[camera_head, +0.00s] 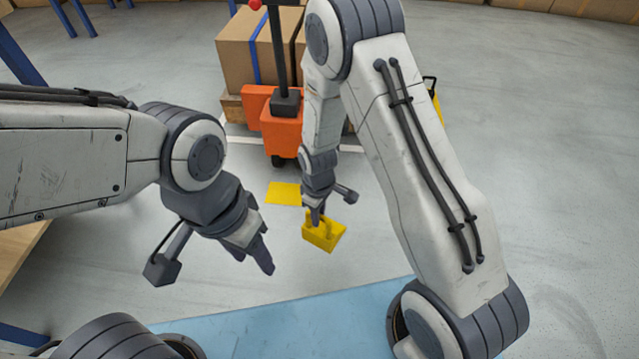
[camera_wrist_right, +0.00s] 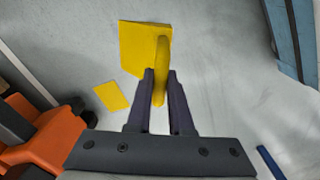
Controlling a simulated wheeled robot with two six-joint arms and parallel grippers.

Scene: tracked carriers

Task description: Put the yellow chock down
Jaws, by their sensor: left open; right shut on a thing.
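The yellow chock (camera_head: 323,237) hangs from or stands below my right gripper (camera_head: 317,214) in the head view. In the right wrist view the chock (camera_wrist_right: 140,45) has an upright yellow handle, and the right gripper (camera_wrist_right: 160,78) is shut on that handle. I cannot tell whether the chock's underside touches the floor. A flat yellow patch (camera_head: 284,193) lies on the floor behind and left of the chock, apart from it in the picture; it also shows in the right wrist view (camera_wrist_right: 112,96). My left gripper (camera_head: 254,252) is open and empty, left of the chock.
An orange pallet truck (camera_head: 281,130) stands behind the patch, with cardboard boxes (camera_head: 250,50) on a wooden pallet. A blue floor area (camera_head: 300,320) lies in front. A wooden surface (camera_head: 18,250) is at the left edge. Grey floor around the chock is clear.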

